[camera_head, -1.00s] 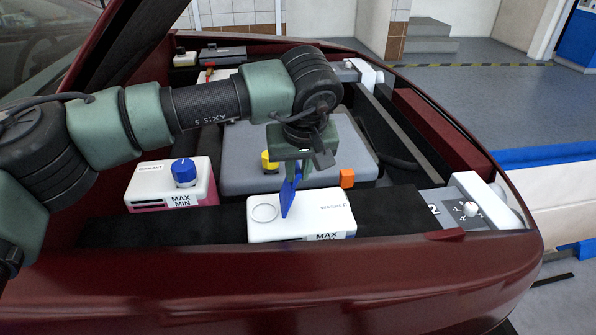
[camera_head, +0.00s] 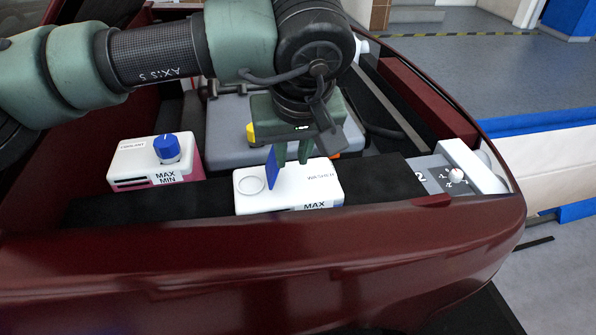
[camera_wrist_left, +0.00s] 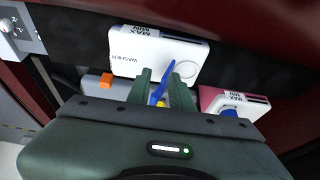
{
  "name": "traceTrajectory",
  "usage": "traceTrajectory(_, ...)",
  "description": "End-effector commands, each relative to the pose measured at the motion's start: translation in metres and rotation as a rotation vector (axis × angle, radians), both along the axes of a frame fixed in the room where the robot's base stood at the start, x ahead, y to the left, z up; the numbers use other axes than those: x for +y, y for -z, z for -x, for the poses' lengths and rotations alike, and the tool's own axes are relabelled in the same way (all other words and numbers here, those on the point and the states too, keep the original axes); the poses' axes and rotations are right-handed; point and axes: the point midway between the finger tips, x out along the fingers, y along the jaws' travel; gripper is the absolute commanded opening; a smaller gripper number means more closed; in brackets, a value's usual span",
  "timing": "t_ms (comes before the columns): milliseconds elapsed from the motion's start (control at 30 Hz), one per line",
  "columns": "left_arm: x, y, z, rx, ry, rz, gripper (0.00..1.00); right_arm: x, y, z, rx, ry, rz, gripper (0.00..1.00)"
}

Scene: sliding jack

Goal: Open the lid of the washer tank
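The washer tank (camera_head: 312,191) is a white box at the front of the engine bay. Its round opening (camera_head: 251,184) shows uncovered on top. The blue lid (camera_head: 272,168) stands raised on edge beside the opening. My left gripper (camera_head: 293,153) is over the tank, just right of the lid. In the left wrist view, the gripper's fingers (camera_wrist_left: 162,88) are apart, with the blue lid (camera_wrist_left: 167,72) showing between them, nearer the right finger. I cannot tell whether they touch. The washer tank (camera_wrist_left: 140,55) lies beyond them. My right gripper is not in view.
A white and pink coolant tank (camera_head: 135,160) with a blue cap (camera_head: 167,149) stands to the left. A dark red front edge (camera_head: 260,250) borders the bay. A grey engine cover (camera_head: 228,112) lies behind, and a white latch block (camera_head: 470,165) is to the right.

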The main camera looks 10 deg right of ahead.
Motion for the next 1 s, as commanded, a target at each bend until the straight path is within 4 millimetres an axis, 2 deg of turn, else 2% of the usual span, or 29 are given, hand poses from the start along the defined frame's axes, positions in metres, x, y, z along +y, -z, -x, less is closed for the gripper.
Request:
traceTrajectory(100, 0.000, 0.000, 0.022, -0.003, 0.004, -0.001, 0.21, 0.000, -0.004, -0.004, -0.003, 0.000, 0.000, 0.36)
traceTrajectory(300, 0.000, 0.000, 0.041, -0.001, 0.001, 0.001, 0.21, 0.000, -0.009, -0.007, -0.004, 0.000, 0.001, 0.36)
traceTrajectory(833, 0.000, -0.001, 0.043, -0.001, 0.000, 0.000, 0.21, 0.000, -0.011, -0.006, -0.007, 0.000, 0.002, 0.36)
traceTrajectory(933, 0.000, -0.013, 0.043, -0.001, 0.000, 0.000, 0.21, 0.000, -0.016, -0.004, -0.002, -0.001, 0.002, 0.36)
traceTrajectory(1000, 0.000, -0.032, 0.043, -0.002, 0.000, 0.000, 0.21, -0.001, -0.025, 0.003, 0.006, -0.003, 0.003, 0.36)
